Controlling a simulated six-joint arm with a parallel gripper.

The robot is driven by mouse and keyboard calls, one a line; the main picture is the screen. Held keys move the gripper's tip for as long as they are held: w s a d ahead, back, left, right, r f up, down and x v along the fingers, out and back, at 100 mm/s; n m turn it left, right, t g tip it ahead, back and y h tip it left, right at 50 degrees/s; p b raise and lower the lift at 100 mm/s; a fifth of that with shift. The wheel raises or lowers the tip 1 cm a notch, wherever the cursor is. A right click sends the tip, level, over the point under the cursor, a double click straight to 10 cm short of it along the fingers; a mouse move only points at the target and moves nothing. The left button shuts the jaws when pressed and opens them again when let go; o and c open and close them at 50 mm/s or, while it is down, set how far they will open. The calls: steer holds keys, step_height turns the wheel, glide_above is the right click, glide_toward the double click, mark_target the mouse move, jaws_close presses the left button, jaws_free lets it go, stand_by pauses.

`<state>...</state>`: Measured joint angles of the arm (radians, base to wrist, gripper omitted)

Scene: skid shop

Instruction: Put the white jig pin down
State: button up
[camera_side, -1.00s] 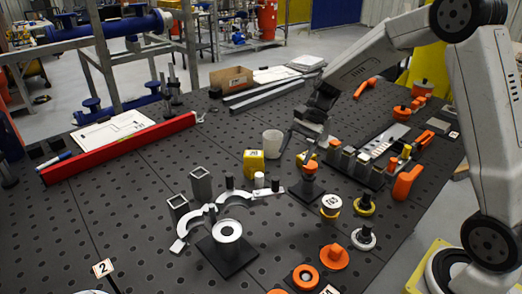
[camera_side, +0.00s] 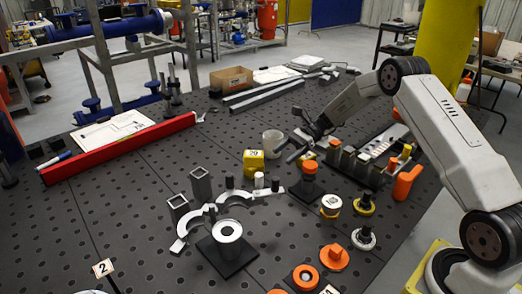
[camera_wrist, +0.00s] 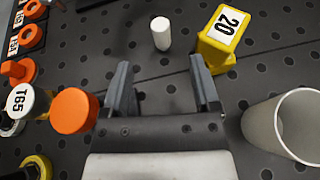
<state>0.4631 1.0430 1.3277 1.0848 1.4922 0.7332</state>
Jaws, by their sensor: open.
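The white jig pin (camera_wrist: 160,33) stands upright on the dark perforated table in the wrist view, beyond my fingertips and to the left of the yellow block marked 20 (camera_wrist: 224,37). In the side view the pin (camera_side: 259,180) is small, just in front of the yellow block (camera_side: 253,162). My gripper (camera_wrist: 159,64) is open, with nothing between its fingers, and is apart from the pin. In the side view my gripper (camera_side: 286,151) is tilted above the table, near the white cup (camera_side: 272,143).
An orange-topped post (camera_wrist: 74,110) and a round piece marked T65 (camera_wrist: 22,101) are left of my gripper; the cup (camera_wrist: 288,125) is at its right. A curved silver clamp (camera_side: 197,222) lies left of the pin. A red bar (camera_side: 120,149) borders the table's left side.

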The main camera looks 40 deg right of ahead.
mark_target(259, 182)
steer(key=shift+f, duration=0.6)
steer(key=shift+x, duration=6)
jaws_close()
